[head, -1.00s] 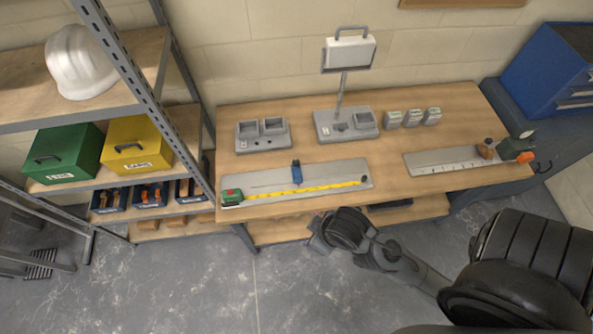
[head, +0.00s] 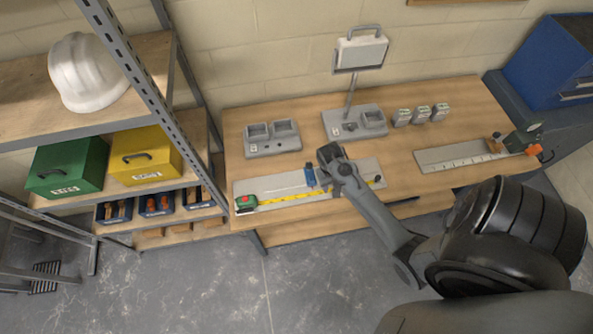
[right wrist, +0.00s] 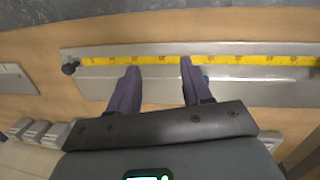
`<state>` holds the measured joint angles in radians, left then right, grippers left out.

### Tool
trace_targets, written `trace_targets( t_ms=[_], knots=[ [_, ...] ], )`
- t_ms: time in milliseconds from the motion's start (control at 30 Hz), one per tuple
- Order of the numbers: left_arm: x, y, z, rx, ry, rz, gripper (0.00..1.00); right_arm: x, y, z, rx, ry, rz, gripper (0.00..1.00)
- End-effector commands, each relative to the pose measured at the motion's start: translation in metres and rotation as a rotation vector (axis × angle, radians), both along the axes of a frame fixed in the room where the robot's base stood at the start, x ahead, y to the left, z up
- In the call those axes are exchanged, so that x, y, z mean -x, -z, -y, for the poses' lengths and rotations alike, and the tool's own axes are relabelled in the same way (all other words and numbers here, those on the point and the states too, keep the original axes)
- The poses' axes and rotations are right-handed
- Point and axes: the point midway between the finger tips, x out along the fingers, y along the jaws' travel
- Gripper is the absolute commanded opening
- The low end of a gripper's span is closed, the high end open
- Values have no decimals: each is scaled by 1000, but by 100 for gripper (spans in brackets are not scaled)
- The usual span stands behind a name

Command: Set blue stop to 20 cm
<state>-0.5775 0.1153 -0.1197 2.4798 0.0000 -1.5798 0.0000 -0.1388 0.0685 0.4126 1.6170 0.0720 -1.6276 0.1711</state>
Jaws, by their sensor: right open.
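The blue stop (head: 310,177) stands on the grey metal plate (head: 262,185), behind the yellow tape (head: 295,196). The tape runs along the plate from a green and red tape measure (head: 246,202) at its left end. My right gripper (head: 328,168) is over the plate, just right of the blue stop. In the right wrist view the right gripper (right wrist: 158,68) is open with its fingers over the plate and nothing clearly between them. A sliver of the blue stop (right wrist: 206,79) shows beside the right finger; the rest is hidden. The left gripper is not seen.
A second plate with a scale (head: 460,159) lies at the table's right. Grey trays (head: 272,148), a stand with a screen (head: 360,50) and several small grey blocks (head: 421,114) stand behind. A dark knob (right wrist: 70,67) sits at the plate's end.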

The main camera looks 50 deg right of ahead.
Motion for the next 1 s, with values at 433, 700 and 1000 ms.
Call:
trace_targets(
  t_ms=[433,700,1000],
  knots=[
    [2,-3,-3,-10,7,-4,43,-87,-34,18,-56,110,147,49],
    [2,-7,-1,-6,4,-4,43,-88,4,18,-55,108,148,49],
    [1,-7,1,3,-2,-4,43,-88,48,19,-54,108,148,49]
  ],
)
